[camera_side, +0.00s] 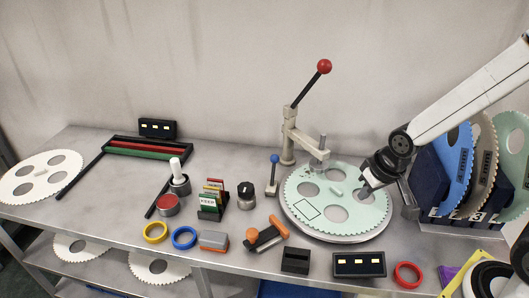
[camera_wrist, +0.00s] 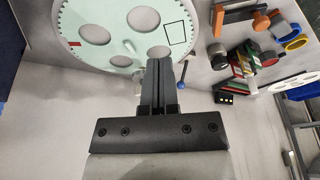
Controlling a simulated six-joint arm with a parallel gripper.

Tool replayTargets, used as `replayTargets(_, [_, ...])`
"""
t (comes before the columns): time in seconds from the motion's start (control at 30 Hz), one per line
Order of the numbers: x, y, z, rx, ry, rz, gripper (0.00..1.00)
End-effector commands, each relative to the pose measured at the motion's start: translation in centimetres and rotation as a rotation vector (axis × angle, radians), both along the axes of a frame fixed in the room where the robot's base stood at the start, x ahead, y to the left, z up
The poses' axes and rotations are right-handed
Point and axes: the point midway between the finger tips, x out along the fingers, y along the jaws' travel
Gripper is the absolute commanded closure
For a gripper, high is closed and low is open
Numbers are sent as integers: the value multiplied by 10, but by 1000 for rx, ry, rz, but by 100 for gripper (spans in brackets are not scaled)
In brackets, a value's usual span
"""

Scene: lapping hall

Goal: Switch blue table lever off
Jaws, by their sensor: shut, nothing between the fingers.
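The blue table lever (camera_side: 274,172) is a small upright lever with a blue ball knob on a pale base, left of the round pale green plate (camera_side: 297,224). Its knob is up and its stick leans only slightly. In the wrist view the blue lever (camera_wrist: 182,85) shows just right of my fingers, with its knob towards the bottom of the picture. My gripper (camera_side: 367,189) is shut and empty over the right part of the plate, apart from the lever. In the wrist view my shut gripper (camera_wrist: 158,62) partly hides the area by the plate's edge.
A tall lever press with a red knob (camera_side: 324,66) stands behind the plate, between my gripper and the blue lever. A round black knob (camera_side: 246,189) and card rack (camera_side: 211,212) stand to the left. Large toothed discs (camera_side: 457,165) stand in a rack on the right.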

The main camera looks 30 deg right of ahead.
Motion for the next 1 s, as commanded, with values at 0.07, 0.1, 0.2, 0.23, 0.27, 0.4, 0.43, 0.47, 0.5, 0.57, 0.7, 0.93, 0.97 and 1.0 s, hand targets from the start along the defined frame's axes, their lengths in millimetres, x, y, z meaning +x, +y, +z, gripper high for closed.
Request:
replayTargets(0.07, [12, -2, -3, 17, -27, -61, 100])
replayTargets(0.1, [20, -3, -4, 28, -48, -95, 100])
replayTargets(0.2, [38, -5, -8, 60, -96, -188, 100])
replayTargets(0.23, [44, -6, -9, 72, -112, -218, 100])
replayTargets(0.27, [50, -7, -11, 84, -127, -246, 100])
replayTargets(0.4, [76, -11, -17, 147, -198, -378, 100])
replayTargets(0.43, [82, -12, -18, 163, -214, -406, 100])
replayTargets(0.47, [88, -12, -20, 178, -230, -432, 100])
replayTargets(0.5, [94, -13, -22, 200, -248, -469, 100])
replayTargets(0.57, [105, -15, -25, 234, -278, -523, 100])
replayTargets(0.7, [129, -18, -32, 321, -343, -643, 100])
replayTargets(0.93, [164, -24, -46, 488, -439, -830, 100])
replayTargets(0.97, [168, -25, -47, 511, -450, -853, 100])
replayTargets(1.0, [174, -25, -50, 543, -464, -883, 100])
